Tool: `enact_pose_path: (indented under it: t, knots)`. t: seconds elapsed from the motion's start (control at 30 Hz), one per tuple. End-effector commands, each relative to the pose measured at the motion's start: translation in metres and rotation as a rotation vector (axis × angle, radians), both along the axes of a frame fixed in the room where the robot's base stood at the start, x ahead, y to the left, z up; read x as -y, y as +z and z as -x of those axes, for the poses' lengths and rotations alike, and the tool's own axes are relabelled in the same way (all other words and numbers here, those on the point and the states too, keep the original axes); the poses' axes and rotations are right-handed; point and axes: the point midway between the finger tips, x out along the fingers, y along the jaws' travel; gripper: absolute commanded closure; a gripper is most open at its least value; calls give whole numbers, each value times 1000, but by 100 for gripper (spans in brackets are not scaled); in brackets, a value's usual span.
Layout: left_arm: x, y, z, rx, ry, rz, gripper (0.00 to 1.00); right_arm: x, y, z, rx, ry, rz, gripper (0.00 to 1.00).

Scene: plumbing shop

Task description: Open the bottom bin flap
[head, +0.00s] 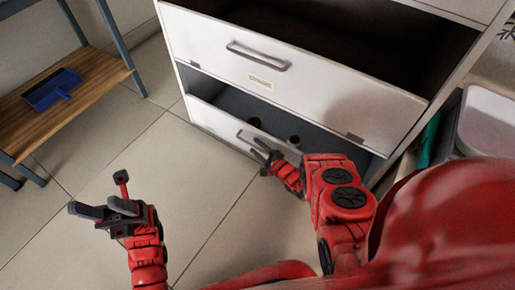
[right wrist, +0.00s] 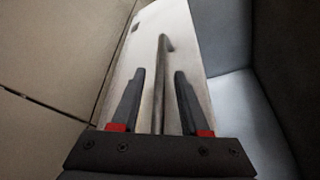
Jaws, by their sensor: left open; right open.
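The bottom bin flap (head: 215,121) is a white panel low on the cabinet. A gap shows behind its top edge, with a grey inside and dark round items in it, so it stands at least partly open. My right gripper (head: 264,157) is at its bar handle (head: 244,139), open. In the right wrist view the handle (right wrist: 160,95) runs between the two spread fingers of the right gripper (right wrist: 160,73), with space on both sides. My left gripper (head: 92,210) is open and empty above the floor, well away from the flap.
The white flap above (head: 310,88), with its own handle, also stands open over a dark inside. A wooden shelf (head: 70,98) with a blue dustpan (head: 52,90) stands at the left. The tiled floor (head: 190,185) before the cabinet is clear. A pale container (head: 488,122) is at the right.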

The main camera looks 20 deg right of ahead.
Motion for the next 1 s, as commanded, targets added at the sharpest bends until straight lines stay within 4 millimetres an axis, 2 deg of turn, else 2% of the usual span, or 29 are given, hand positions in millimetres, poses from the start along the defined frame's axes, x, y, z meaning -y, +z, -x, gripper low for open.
enact_pose_path:
  t: [0.1,0.13,0.37,1.0]
  knots:
    - [0,0,0,-1,0,0,50,0,0,0,0,0,0,55]
    - [0,0,0,-1,0,0,50,0,0,0,0,0,0,59]
    - [0,0,0,-1,0,-1,50,0,0,0,0,0,0,100]
    - [0,0,0,-2,1,-1,50,0,0,1,-1,0,-1,100]
